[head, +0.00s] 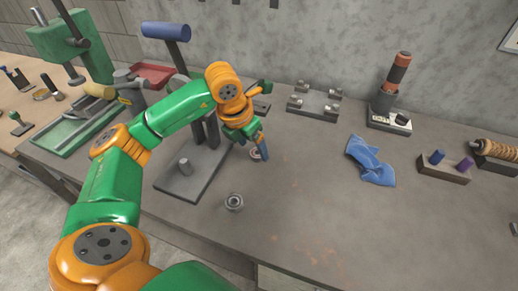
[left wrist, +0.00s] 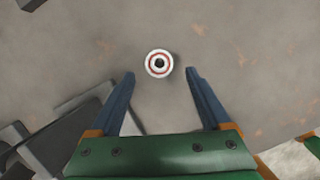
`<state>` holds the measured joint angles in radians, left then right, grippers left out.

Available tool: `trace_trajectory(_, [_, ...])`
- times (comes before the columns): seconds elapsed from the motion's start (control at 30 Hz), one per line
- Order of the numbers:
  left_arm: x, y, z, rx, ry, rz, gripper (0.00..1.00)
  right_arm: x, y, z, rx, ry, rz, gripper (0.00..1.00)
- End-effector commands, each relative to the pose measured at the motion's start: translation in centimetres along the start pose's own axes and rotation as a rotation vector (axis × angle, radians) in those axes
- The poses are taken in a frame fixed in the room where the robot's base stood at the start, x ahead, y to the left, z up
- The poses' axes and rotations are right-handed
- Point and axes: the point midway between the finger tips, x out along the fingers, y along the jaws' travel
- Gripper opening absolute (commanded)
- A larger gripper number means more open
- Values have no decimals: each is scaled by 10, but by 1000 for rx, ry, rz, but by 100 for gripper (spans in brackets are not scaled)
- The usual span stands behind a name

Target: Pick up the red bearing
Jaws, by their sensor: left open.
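The red bearing (left wrist: 159,64) shows in the left wrist view as a small ring with a red band between pale rings and a dark centre hole. It lies on the bench just beyond my fingertips, centred between them. My left gripper (left wrist: 160,75) is open and empty there, with its blue fingers spread to either side. In the head view my left gripper (head: 262,153) points down at the bench. The red bearing (head: 254,154) is partly hidden behind its fingers there. My right gripper is not in view.
A plain grey bearing (head: 234,202) lies nearer the bench front. A grey press stand (head: 192,175) is close on the left. A blue cloth (head: 371,162) lies to the right, with a peg block (head: 443,172) beyond it. The bench middle is clear.

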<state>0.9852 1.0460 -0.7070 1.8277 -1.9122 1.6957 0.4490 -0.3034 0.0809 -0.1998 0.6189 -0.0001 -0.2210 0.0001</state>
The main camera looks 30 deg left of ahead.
Motion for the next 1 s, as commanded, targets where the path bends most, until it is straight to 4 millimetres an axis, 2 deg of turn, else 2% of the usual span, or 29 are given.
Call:
trace_trajectory(0.13, [21,0,0,1,3,-1,81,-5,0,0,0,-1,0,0])
trace_trajectory(0.37, [24,0,1,1,-1,0,81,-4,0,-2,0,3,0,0])
trace_trajectory(0.67, [24,0,0,1,-1,0,0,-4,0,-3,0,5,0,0])
trace_trajectory(1.0, [21,0,2,0,-2,0,0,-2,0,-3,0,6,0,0])
